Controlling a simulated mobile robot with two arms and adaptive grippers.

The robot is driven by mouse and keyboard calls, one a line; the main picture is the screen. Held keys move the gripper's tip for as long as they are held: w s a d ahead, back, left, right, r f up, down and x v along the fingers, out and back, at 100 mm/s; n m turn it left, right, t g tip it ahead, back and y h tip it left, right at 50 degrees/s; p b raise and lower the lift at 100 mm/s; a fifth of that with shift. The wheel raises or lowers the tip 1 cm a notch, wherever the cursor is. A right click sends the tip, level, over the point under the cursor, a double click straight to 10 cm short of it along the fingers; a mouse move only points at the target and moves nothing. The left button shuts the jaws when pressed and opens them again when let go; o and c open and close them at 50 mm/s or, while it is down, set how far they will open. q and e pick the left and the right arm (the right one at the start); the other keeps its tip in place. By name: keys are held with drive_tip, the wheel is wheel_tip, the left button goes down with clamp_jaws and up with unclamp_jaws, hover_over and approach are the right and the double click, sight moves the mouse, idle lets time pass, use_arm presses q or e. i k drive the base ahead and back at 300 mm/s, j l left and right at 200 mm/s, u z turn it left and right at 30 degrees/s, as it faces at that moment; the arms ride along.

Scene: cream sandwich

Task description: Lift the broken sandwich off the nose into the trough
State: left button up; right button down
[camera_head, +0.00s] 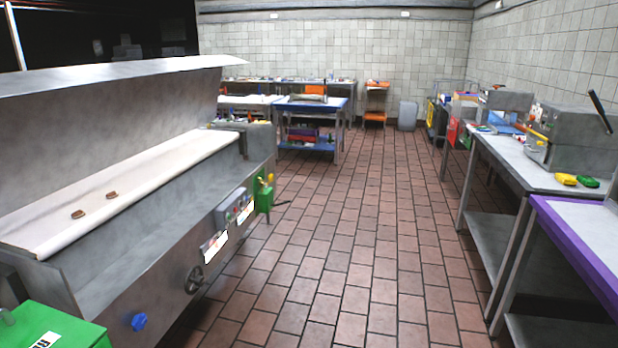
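Two small brown pieces (78,214) and (111,195) lie apart on the pale belt (150,172) of the long steel machine at the left. They look like biscuit or sandwich pieces, but they are too small to tell if they are broken. The belt's rounded edge (140,200) runs along its near right side. A grey steel channel (160,222), which may be the trough, runs below and beside that edge and looks empty. Neither of my grippers is in view.
A steel hood (110,110) rises behind the belt. A control box (232,208), a handwheel (195,279) and a green box (50,328) are on the machine's near side. Steel tables (530,165) line the right. The tiled floor (350,230) between is clear.

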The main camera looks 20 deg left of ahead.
sight(112, 194)
drive_tip(key=i+u, duration=0.15)
drive_tip(key=i, duration=0.35)
drive_tip(key=i+u, duration=0.2)
drive_tip(key=i, duration=0.3)
drive_tip(key=i+l+u, duration=0.15)
drive_tip(key=i, duration=0.35)
drive_tip(key=i+l+u, duration=0.2)
drive_tip(key=i, duration=0.3)
